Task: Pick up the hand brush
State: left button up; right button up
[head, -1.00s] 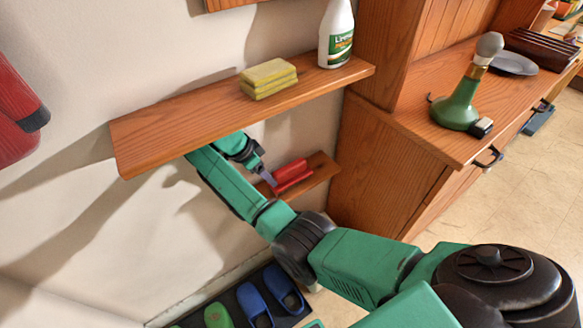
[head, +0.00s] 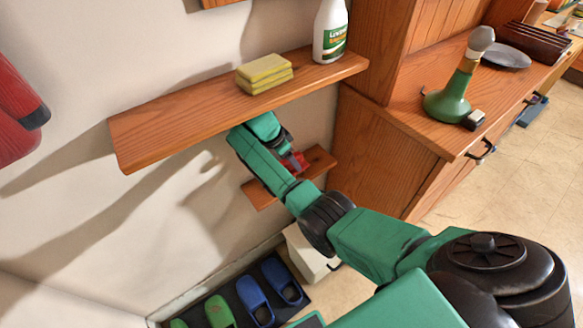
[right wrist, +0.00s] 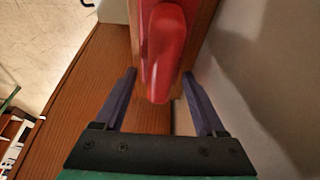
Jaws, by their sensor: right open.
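The red hand brush (head: 297,161) lies on the small lower wooden shelf (head: 262,194). In the head view my right arm hides most of it. In the right wrist view the red brush (right wrist: 163,48) points its rounded end toward my right gripper (right wrist: 160,84). The gripper is open, with one dark finger on each side of that end. I cannot tell whether either finger touches it. My left gripper is not in view.
The upper wooden shelf (head: 200,112) sits just above my right forearm and holds yellow sponges (head: 264,72) and a white bottle (head: 330,32). A wooden cabinet (head: 385,150) stands to the right. Slippers (head: 254,298) lie on a dark mat below.

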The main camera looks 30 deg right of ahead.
jog(key=shift+f, duration=0.25)
grip_shut()
jog(key=shift+r, duration=0.15)
jog(key=shift+r, duration=0.35)
notch_tip(320, 180, up, 3)
jog(key=shift+w+r, duration=0.1)
jog(key=s+d+p, duration=0.1)
jog(key=s+d, duration=0.1)
jog(key=s, duration=1.6)
jog(key=shift+d, duration=0.25)
